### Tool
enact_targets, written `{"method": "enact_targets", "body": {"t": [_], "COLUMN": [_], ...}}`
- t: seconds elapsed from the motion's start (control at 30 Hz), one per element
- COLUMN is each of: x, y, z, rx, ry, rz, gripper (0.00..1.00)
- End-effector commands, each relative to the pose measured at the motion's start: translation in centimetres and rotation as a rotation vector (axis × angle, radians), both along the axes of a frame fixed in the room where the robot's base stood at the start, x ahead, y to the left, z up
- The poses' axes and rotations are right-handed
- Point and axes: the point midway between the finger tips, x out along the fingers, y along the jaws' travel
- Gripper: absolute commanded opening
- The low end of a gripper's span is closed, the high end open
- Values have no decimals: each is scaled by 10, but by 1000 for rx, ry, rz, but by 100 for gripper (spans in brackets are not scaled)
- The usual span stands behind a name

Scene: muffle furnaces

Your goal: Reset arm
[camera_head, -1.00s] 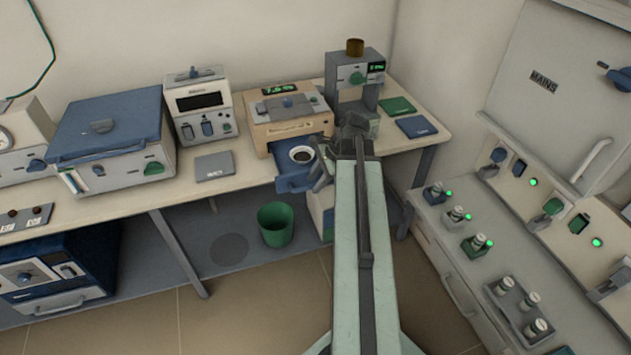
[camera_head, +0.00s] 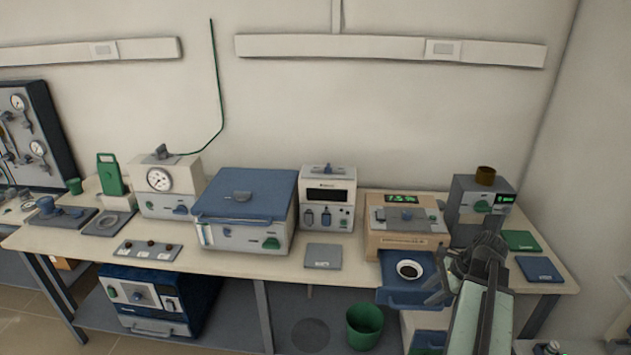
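My arm comes in from the lower right in the head camera view. My gripper (camera_head: 437,284) is at its left end, just right of an open blue drawer (camera_head: 392,297). Its fingers look spread apart, with nothing visible between them. A white cup with dark contents (camera_head: 409,270) sits in the drawer, left of the gripper and apart from it. The drawer juts out below a tan and grey instrument with a green display (camera_head: 404,241). My arm partly hides the bench edge and the front of the grey device (camera_head: 468,207) with a brown cup on top.
A large blue-lidded box (camera_head: 245,200) and a grey instrument (camera_head: 327,195) stand on the bench to the left. Green (camera_head: 521,241) and blue (camera_head: 540,269) pads lie at right. A green bin (camera_head: 365,326) stands below.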

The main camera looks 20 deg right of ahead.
Motion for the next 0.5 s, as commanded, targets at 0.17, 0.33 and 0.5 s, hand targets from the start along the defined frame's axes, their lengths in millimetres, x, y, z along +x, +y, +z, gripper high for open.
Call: {"method": "enact_targets", "body": {"t": [0.17, 0.33, 0.5], "x": [47, 84, 83], "y": [78, 213, 307], "z": [0, -6, -13], "rx": [0, -56, -182], "ry": [0, 25, 15], "rz": [158, 446, 819], "gripper": [36, 36, 36]}}
